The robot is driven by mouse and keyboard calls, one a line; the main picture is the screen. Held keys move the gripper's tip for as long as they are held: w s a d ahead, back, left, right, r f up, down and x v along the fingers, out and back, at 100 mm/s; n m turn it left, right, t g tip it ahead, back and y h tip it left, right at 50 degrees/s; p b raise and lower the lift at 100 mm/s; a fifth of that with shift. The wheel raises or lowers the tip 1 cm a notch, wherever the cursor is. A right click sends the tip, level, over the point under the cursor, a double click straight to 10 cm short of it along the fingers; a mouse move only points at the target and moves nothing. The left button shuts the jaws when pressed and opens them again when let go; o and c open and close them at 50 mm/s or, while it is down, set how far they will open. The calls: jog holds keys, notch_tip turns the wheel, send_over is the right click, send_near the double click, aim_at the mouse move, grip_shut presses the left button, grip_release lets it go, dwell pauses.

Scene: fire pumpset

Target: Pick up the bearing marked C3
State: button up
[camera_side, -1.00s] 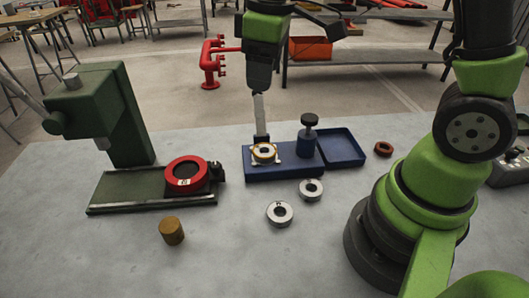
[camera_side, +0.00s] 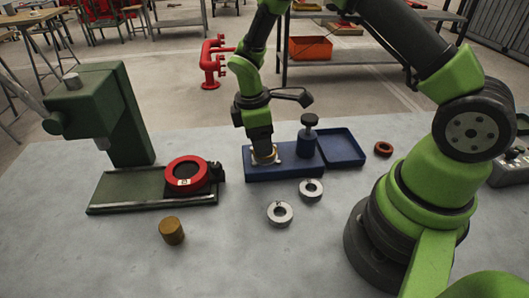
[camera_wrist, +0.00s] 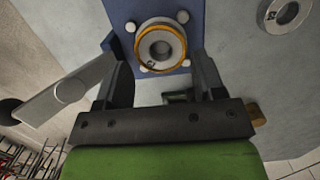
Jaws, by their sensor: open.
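A silver bearing with a gold-coloured outer ring (camera_wrist: 178,47) sits among white posts on the blue fixture (camera_side: 285,173). A small mark shows on its face, but I cannot read it for sure. My gripper (camera_side: 264,157) is over this bearing and mostly hides it in the side view. In the wrist view my gripper (camera_wrist: 157,58) is open, with one finger on each side of the bearing and nothing held. Two more silver bearings lie on the table, a nearer one (camera_side: 271,214) and a farther one (camera_side: 303,190); their marks are too small to read.
The blue fixture has a black knob (camera_side: 309,120) close right of my gripper and an open blue tray (camera_side: 343,148). A green press (camera_side: 105,110) with a red ring (camera_side: 187,185) stands left. A brass cylinder (camera_side: 171,231) and a copper ring (camera_side: 383,149) lie on the table.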

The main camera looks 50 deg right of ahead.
aim_at(265, 160)
jog(key=shift+s+d+f, duration=0.1)
jog(key=shift+s+f, duration=0.05)
jog(key=shift+f, duration=0.55)
jog(key=shift+s+d+f, duration=0.1)
jog(key=shift+f, duration=0.6)
jog(key=shift+a, duration=0.1)
jog(key=c, duration=0.7)
